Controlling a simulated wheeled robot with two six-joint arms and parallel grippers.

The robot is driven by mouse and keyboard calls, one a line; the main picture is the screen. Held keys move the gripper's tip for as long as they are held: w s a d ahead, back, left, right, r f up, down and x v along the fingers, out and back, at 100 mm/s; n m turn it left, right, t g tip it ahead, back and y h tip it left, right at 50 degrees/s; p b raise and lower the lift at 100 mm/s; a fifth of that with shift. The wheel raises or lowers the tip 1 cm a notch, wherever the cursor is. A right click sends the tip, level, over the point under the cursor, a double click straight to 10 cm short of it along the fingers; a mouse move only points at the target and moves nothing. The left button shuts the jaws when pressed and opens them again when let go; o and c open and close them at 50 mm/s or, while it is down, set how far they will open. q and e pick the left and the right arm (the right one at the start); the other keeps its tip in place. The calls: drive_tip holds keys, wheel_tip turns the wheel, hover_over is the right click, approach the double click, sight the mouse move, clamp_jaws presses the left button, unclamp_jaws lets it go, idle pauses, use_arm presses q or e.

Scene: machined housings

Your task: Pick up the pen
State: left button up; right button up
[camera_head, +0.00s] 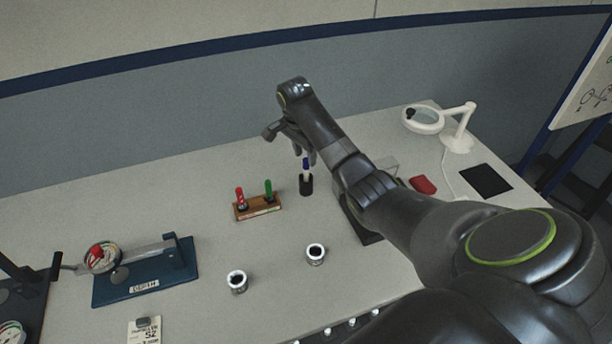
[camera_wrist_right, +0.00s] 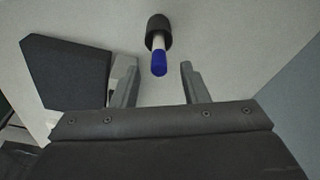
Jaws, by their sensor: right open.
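The pen (camera_head: 306,168) has a blue top and a white body, and stands upright in a small black holder (camera_head: 306,186) on the grey table. In the right wrist view the pen's blue end (camera_wrist_right: 159,66) points towards me, with the black holder (camera_wrist_right: 158,24) behind it. My right gripper (camera_head: 304,153) is at the top of the pen. In the right wrist view its two fingers (camera_wrist_right: 162,82) are spread, one on each side of the blue end, with gaps showing on both sides. My left gripper does not show.
A wooden block (camera_head: 257,207) holding a red and a green marker stands left of the pen. Two small machined housings (camera_head: 315,254) (camera_head: 237,281) lie nearer. A blue depth gauge stand (camera_head: 146,273) is at left. A red object (camera_head: 422,185) and a magnifier lamp (camera_head: 458,141) are at right.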

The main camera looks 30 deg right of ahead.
sight(307, 168)
drive_tip(key=shift+f, duration=0.45)
drive_tip(key=f, duration=0.1)
drive_tip(key=f+p, duration=0.1)
drive_tip(key=f, duration=0.2)
drive_tip(key=shift+d+f+p, duration=0.1)
drive_tip(key=shift+d+p, duration=0.2)
drive_tip(key=shift+p, duration=0.05)
drive_tip(key=shift+f, duration=0.4)
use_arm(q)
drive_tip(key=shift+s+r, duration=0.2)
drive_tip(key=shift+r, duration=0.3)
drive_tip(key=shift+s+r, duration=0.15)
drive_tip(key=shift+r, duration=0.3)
use_arm(e)
clamp_jaws()
